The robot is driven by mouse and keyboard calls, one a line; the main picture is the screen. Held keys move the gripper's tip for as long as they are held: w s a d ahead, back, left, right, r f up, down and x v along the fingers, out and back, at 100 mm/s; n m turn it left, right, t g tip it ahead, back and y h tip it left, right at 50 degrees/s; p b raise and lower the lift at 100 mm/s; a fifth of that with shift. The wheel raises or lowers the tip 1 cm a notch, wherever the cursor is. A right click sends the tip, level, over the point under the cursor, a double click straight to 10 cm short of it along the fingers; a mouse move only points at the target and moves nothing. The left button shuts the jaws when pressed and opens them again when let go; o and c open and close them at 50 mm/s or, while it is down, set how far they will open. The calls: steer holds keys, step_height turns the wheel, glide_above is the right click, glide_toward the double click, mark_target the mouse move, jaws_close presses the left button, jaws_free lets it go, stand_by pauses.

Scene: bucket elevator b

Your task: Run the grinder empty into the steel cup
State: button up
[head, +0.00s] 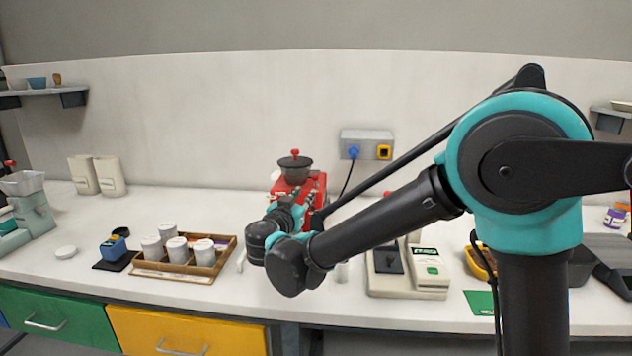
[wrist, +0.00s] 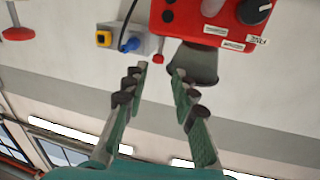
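The red grinder (head: 304,186) stands on the bench against the back wall, with a dark hopper (head: 295,166) on top. My arm and gripper (head: 306,203) are in front of it and hide its lower front. In the wrist view, which looks upside down, the red grinder body (wrist: 212,22) and dark hopper (wrist: 200,66) lie ahead of my gripper (wrist: 158,74). Its fingers are apart with nothing between them. A small red knob (wrist: 157,59) shows beyond the fingertips. A small pale cylinder (head: 341,271) stands beside my wrist; I cannot tell whether it is the steel cup.
A wooden tray (head: 151,268) with several white-lidded jars is left of my arm. A scale (head: 385,262) and a pale device (head: 428,268) stand right. A wall socket (head: 366,145) with a blue plug is behind. A green-grey machine (head: 33,211) is far left.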

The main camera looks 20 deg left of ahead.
mark_target(316, 180)
steer(key=w, duration=1.1)
steer(key=shift+w+a, duration=0.3)
steer(key=shift+w, duration=0.1)
steer(key=shift+c, duration=0.4)
jaws_close()
